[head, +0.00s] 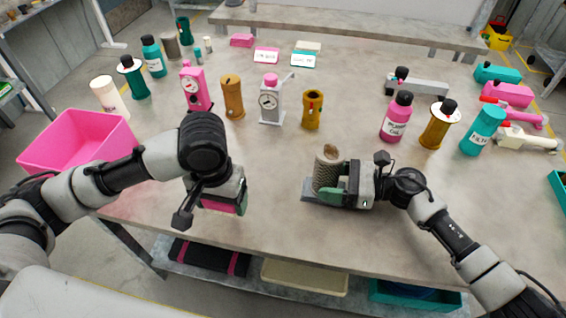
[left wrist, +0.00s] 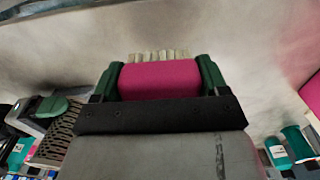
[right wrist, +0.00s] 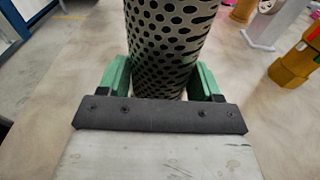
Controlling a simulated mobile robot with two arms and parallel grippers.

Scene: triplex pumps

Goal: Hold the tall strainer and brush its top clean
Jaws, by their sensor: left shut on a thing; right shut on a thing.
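The tall strainer (head: 327,170) is a grey perforated cylinder with a brownish top, standing upright on the table near its front middle. My right gripper (head: 338,190) is shut on its side; the green fingers flank the perforated wall (right wrist: 170,50) in the right wrist view. My left gripper (head: 225,200) is shut on a pink brush (left wrist: 160,78), whose pale bristles (left wrist: 158,56) point away from the gripper. The brush is left of the strainer and apart from it. The strainer also shows at the left edge of the left wrist view (left wrist: 58,135).
A pink bin (head: 75,145) stands at the left. Behind the grippers are a pink gauge part (head: 194,88), an orange cylinder (head: 232,97), a grey gauge part (head: 270,103) and a yellow part (head: 312,110). Bottles, including a pink one (head: 397,118), stand at the right. The table between the grippers is clear.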

